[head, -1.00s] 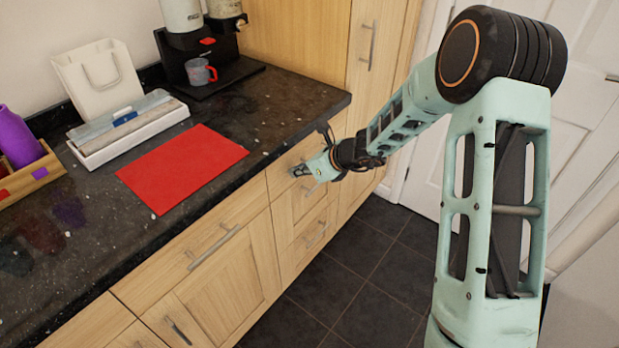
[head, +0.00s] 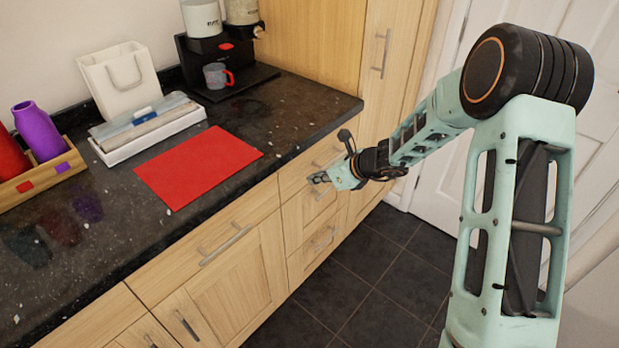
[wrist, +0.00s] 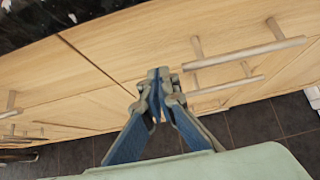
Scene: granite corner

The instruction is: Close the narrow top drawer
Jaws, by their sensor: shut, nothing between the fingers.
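The narrow top drawer (head: 292,181) is the light wood front just under the right end of the counter. It looks roughly flush with the wide drawer beside it; a small gap cannot be ruled out. Its bar handle (wrist: 250,52) shows clearly in the wrist view. My gripper (head: 318,178) is in front of this drawer, partly covering it in the head view. In the wrist view the fingertips (wrist: 158,80) are together and empty, left of the handle and over the lower part of the front. I cannot tell whether they touch it.
A wide drawer (head: 185,257) with a long handle lies to the left, with more narrow drawers (head: 318,240) below. The dark counter (head: 110,230) holds a red mat (head: 198,168), a mug (head: 217,76) and a coffee machine. The tiled floor (head: 385,260) in front is clear.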

